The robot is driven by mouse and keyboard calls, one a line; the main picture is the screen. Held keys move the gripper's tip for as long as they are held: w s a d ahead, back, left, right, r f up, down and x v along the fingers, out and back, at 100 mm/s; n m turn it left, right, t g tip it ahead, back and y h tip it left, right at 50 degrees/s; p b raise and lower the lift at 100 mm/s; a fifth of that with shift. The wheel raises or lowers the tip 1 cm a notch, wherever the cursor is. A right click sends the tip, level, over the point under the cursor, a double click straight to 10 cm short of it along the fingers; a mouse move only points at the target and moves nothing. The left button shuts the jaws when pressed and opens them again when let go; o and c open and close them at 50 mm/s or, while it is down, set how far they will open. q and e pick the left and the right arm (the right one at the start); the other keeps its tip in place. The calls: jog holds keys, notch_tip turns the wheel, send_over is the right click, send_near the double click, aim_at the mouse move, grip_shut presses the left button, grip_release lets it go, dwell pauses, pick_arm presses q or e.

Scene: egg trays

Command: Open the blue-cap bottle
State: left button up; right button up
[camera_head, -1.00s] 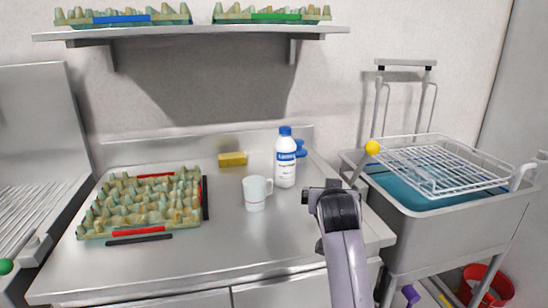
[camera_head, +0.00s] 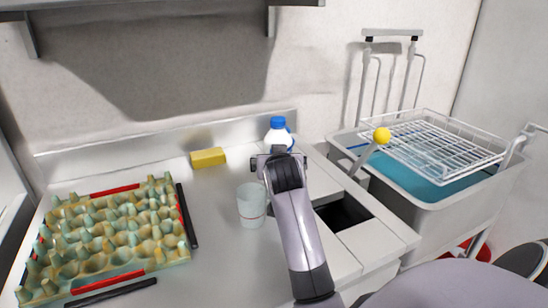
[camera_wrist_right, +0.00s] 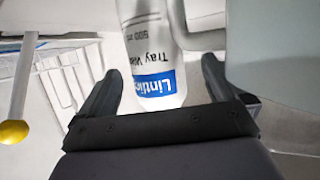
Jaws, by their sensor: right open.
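The blue-cap bottle (camera_head: 278,133) stands upright on the counter; its lower part is hidden behind my right arm in the head view. My right gripper (camera_head: 276,163) is in front of it. In the right wrist view, the white bottle body (camera_wrist_right: 150,45) with a blue label (camera_wrist_right: 155,85) shows between the two spread fingers of the open gripper (camera_wrist_right: 161,68). A clear gap shows at the right finger, and the cap is outside that view. My left gripper is not in view.
An egg tray (camera_head: 110,240) lies at the left, and a yellow sponge (camera_head: 208,158) at the back. A dark opening (camera_head: 345,213) and a sink with a wire rack (camera_head: 440,148) are at the right.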

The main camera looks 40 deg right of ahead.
jog(key=shift+d+x, duration=0.25)
jog(key=shift+x, duration=2.6)
jog(key=shift+s+r, duration=0.1)
jog(key=shift+s, duration=0.05)
jog(key=shift+r, duration=0.1)
jog(key=c, duration=1.4)
notch_tip(320, 180, up, 20)
jog(key=shift+p, duration=0.45)
